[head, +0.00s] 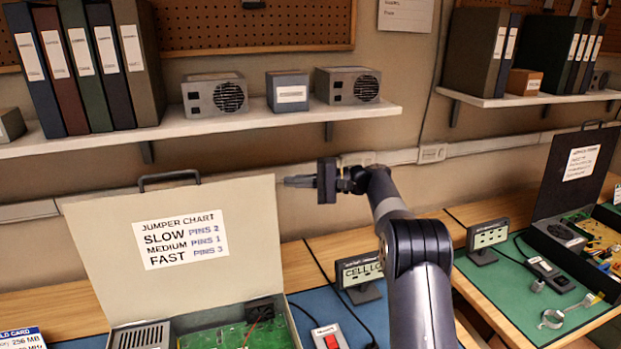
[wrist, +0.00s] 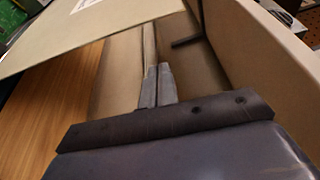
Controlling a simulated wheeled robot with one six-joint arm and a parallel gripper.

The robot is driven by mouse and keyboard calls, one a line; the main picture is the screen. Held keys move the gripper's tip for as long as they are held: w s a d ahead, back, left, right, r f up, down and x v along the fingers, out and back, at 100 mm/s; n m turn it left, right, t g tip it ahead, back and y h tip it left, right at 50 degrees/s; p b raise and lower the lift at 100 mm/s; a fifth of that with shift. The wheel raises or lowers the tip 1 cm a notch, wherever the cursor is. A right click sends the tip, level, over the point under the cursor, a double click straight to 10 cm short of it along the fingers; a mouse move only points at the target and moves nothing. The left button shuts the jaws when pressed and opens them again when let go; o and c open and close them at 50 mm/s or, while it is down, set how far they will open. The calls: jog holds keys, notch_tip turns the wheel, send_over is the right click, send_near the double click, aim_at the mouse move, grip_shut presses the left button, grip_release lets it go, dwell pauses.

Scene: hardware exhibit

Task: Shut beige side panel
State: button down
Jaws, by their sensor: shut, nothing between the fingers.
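The beige side panel (head: 200,240) stands open and raised on the computer case at the left in the head view. It carries a white jumper chart label (head: 181,239) and a dark handle (head: 168,178) on its top edge. My gripper (head: 287,182) is just right of the panel's upper right corner, fingers pointing left. Its fingers are shut and hold nothing. In the wrist view the panel (wrist: 100,35) crosses the upper left, and my shut gripper (wrist: 152,72) is in the middle. I cannot tell how far the fingertips are from the panel.
A wall shelf (head: 215,122) with binders and grey boxes runs above the panel. The open case holds a green board (head: 225,336). A small sign (head: 360,272) and a red switch box (head: 330,338) are on the bench to its right. A dark open case (head: 575,170) stands farther right.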

jog(key=s+a+p, duration=0.2)
jog(key=s+a, duration=0.1)
jog(key=shift+s+a+r, duration=0.1)
jog(key=shift+s+a, duration=0.15)
jog(key=shift+a, duration=0.05)
dwell(0.3)
jog(key=shift+s+b, duration=0.1)
jog(key=shift+b, duration=0.25)
